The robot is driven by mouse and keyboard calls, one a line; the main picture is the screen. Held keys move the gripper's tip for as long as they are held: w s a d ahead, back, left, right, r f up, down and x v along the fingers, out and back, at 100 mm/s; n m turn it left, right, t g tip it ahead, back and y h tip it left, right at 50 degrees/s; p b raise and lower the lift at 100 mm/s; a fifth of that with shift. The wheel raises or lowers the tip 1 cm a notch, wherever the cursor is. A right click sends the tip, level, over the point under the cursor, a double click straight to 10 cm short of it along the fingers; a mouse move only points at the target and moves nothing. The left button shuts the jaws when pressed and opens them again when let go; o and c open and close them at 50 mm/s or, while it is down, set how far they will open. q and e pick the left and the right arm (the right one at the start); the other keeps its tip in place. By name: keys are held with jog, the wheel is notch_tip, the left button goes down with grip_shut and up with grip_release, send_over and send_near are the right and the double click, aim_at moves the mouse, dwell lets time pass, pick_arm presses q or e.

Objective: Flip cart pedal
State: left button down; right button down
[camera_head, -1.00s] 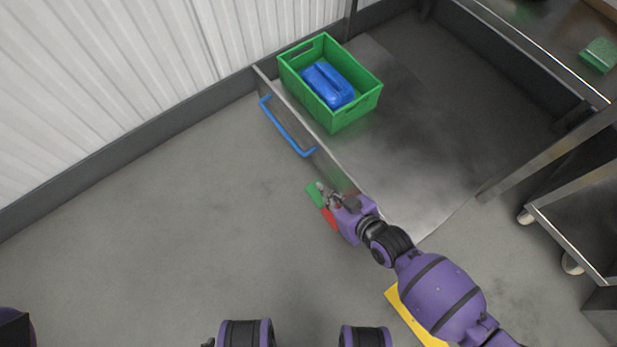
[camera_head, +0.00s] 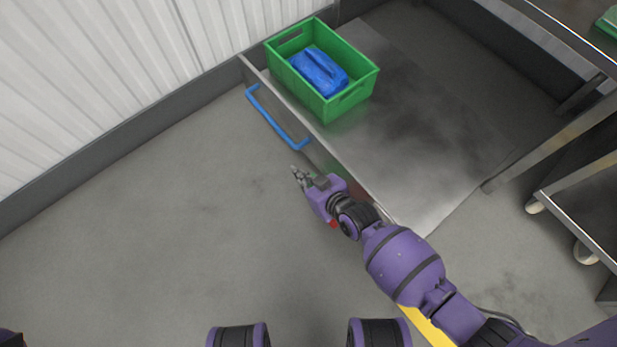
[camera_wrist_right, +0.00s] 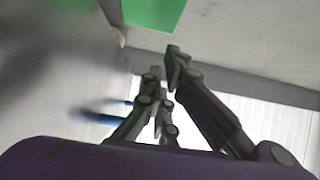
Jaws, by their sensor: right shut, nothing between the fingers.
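The flat metal cart (camera_head: 425,135) lies on the floor, with a blue handle (camera_head: 272,120) on its near left side. A red pedal piece (camera_head: 333,224) peeks out under my right gripper (camera_head: 298,173) at the cart's edge. My left gripper is out of view.
A green crate (camera_head: 322,103) holding a blue container (camera_head: 318,72) stands on the cart's far left corner. A white ribbed wall (camera_head: 100,80) runs along the left. A wheeled metal rack (camera_head: 585,205) stands at right. The floor left of the cart is clear.

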jog(key=shift+w+a+f, duration=0.15)
jog(key=shift+f, duration=0.45)
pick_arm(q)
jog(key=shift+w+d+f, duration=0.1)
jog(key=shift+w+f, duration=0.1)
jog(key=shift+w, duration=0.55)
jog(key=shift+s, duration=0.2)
